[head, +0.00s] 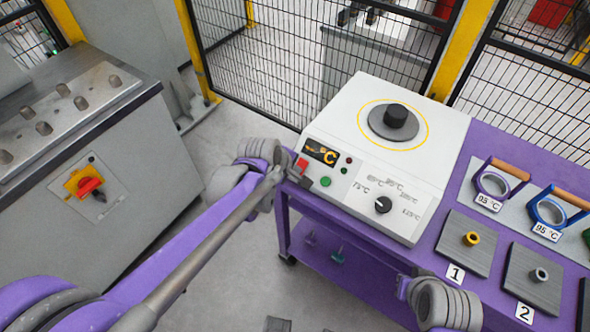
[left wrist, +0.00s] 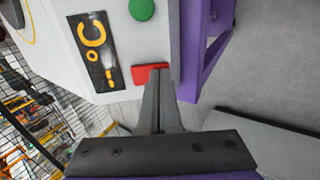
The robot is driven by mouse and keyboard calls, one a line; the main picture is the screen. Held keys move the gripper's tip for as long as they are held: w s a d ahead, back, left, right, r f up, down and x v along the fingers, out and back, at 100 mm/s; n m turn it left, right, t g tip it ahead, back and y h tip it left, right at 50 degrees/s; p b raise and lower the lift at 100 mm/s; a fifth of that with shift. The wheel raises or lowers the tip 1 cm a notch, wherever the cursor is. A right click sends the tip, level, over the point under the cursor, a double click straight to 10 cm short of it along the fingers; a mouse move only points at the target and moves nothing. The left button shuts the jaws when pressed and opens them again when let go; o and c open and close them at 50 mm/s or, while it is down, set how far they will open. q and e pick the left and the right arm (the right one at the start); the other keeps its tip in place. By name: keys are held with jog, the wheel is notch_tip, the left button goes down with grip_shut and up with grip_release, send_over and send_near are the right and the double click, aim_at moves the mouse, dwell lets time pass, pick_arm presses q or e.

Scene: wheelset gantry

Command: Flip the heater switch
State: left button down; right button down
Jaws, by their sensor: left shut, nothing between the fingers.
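The white heater (head: 341,135) stands on a purple table, with a dark knob on its round plate. Its sloped front panel has a red switch (head: 302,162), a green button (head: 325,182), a °C display (head: 321,152) and a black dial (head: 383,205). My left gripper (head: 294,176) is at the panel's left end, close to the red switch. In the left wrist view the shut, empty fingertips (left wrist: 158,74) overlap the red switch (left wrist: 146,71); I cannot tell whether they touch it. My right gripper does not show, only part of that arm at the bottom.
The purple table (head: 484,141) carries handled rings marked with temperatures and plates numbered 1 and 2, right of the heater. A grey cabinet (head: 130,165) with a red-and-yellow rotary switch (head: 84,184) stands at left. Mesh fencing (head: 270,60) runs behind. Open floor lies between cabinet and table.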

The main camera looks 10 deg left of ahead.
pick_arm(q)
jog(key=shift+f+t+b, duration=0.35)
jog(key=shift+t+b, duration=0.05)
jog(key=shift+b, duration=0.1)
jog(key=shift+s+r, duration=0.15)
jog(key=shift+r, duration=0.15)
jog(key=shift+w+r+p, duration=0.25)
jog(key=shift+r+p, duration=0.3)
jog(key=shift+p, duration=0.2)
jog(key=shift+r, duration=0.15)
